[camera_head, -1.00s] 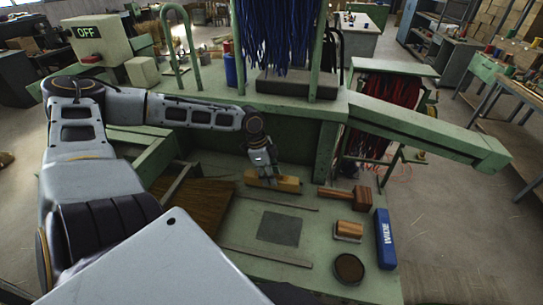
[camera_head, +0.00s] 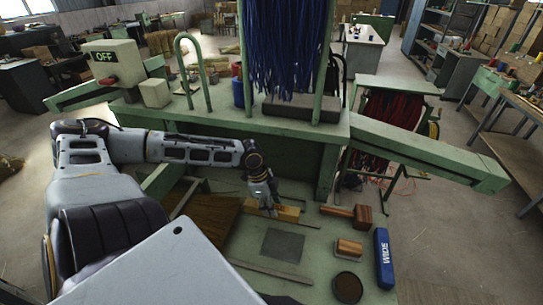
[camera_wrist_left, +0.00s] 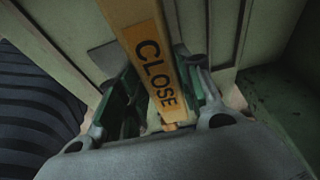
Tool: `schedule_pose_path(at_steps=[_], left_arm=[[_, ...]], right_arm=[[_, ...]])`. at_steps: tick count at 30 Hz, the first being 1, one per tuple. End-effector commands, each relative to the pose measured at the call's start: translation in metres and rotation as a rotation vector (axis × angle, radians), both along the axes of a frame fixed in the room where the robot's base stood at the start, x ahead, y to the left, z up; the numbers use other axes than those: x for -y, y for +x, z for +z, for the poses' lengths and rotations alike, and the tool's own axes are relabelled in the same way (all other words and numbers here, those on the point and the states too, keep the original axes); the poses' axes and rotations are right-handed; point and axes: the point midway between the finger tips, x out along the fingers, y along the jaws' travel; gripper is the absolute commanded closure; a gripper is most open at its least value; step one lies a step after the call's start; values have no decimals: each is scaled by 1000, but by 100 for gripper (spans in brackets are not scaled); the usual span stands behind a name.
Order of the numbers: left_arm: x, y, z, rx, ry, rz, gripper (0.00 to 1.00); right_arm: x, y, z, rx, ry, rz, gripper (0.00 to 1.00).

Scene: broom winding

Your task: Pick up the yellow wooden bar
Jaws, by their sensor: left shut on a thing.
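The yellow wooden bar (camera_head: 288,213) lies near the back of the green work surface, below the hanging blue strands. My left gripper (camera_head: 268,211) reaches down over its middle and is shut on it, hiding part of it. In the left wrist view the bar (camera_wrist_left: 150,55) runs between the fingers, with the word CLOSE on its face; the left gripper (camera_wrist_left: 160,105) has a finger on each side of it. I cannot tell whether the bar is clear of the surface. My right gripper is not in view.
A wooden mallet (camera_head: 358,214), a brush-like wooden block (camera_head: 347,248), a blue WIDE box (camera_head: 383,258), a round dark disc (camera_head: 347,287) and a grey square plate (camera_head: 283,245) lie on the work surface (camera_head: 315,265). A green upright (camera_head: 328,165) stands behind the bar.

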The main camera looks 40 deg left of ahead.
Motion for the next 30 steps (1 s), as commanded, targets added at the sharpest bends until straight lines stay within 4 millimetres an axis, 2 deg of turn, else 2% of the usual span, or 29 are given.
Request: schedule_pose_path(at_steps=[2,21,30], left_arm=[[2,-2,2,2,-2,0,99],[15,-28,-1,1,-1,2,99],[30,-53,2,0,-3,1,99]], right_arm=[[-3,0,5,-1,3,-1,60],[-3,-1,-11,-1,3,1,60],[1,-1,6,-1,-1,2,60]])
